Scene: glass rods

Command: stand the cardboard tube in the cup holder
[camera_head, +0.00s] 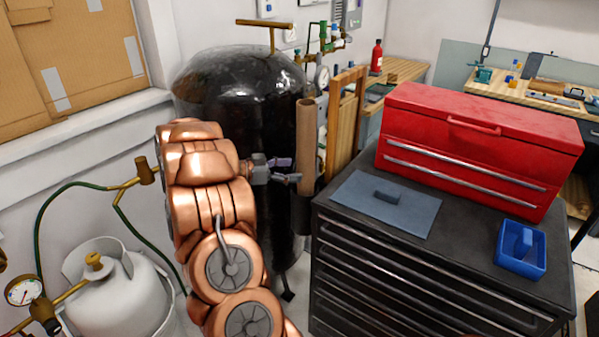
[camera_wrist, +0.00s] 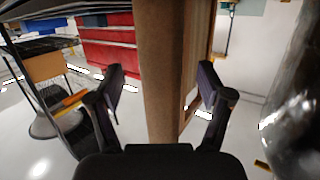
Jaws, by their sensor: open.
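The brown cardboard tube (camera_head: 305,132) stands upright at the left side of the black tool cabinet. Its lower end goes down into a dark cylinder (camera_head: 303,213), which looks like the cup holder; the tube's bottom is hidden inside. In the wrist view the tube (camera_wrist: 161,75) runs between my two fingers, with gaps on both sides. My gripper (camera_head: 287,170) is open around the tube's lower part in the head view, and neither finger appears to touch it.
The black cabinet (camera_head: 400,280) carries a red toolbox (camera_head: 480,140), a blue-grey mat (camera_head: 365,215) and a blue bin (camera_head: 521,262). A large black tank (camera_head: 235,85) stands close behind my arm. Wooden boards (camera_head: 345,125) are right behind the tube.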

